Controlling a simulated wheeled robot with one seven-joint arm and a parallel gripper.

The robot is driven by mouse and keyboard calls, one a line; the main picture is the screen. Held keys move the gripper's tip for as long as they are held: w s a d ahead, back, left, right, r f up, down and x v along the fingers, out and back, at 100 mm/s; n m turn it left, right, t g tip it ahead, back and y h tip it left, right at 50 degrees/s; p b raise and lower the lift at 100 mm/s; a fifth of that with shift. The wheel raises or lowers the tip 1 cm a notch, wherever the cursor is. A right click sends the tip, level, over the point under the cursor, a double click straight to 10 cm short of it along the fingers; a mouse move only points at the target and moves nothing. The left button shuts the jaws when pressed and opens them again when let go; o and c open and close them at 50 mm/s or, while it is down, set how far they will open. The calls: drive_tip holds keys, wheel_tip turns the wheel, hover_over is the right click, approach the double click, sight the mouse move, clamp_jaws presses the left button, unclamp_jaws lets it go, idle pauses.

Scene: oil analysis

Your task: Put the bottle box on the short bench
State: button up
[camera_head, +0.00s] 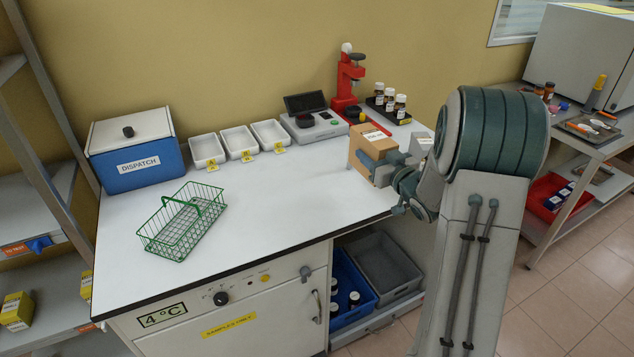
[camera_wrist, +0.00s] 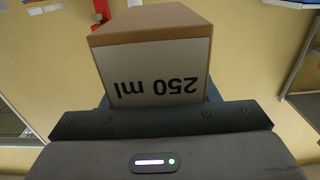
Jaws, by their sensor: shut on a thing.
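The bottle box is a brown cardboard box (camera_head: 368,152) with a white label. In the head view it is at the right end of the white-topped bench (camera_head: 290,205), held in my gripper (camera_head: 392,165). In the wrist view the box (camera_wrist: 150,55) fills the space before my gripper (camera_wrist: 155,105), and its label reads "250 ml" upside down. My gripper is shut on the box; the fingers are mostly hidden. I cannot tell whether the box touches the bench top or is above it. The bench has a "4°C" cabinet below.
A blue dispatch box (camera_head: 138,160), white trays (camera_head: 238,142), a scale (camera_head: 312,122), a red press (camera_head: 348,85) and a bottle rack (camera_head: 388,112) line the back. A green wire basket (camera_head: 182,222) stands left of centre. The bench's front middle is clear. Another table (camera_head: 570,135) is at right.

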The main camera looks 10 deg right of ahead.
drive_tip(key=shift+w+a+f+p, duration=0.2)
drive_tip(key=shift+a+f+p, duration=0.2)
drive_tip(key=shift+a+f, duration=1.4)
drive_tip(key=shift+w+a+f+p, duration=0.15)
drive_tip(key=shift+a+f+p, duration=0.25)
drive_tip(key=shift+a+f, duration=1.35)
drive_tip(key=shift+w+a+f+p, duration=0.2)
drive_tip(key=shift+a+f+p, duration=0.2)
drive_tip(key=shift+a+f, duration=1.35)
drive_tip(key=shift+a, duration=0.1)
drive_tip(key=o, duration=1.2)
drive_tip(key=shift+r, duration=0.1)
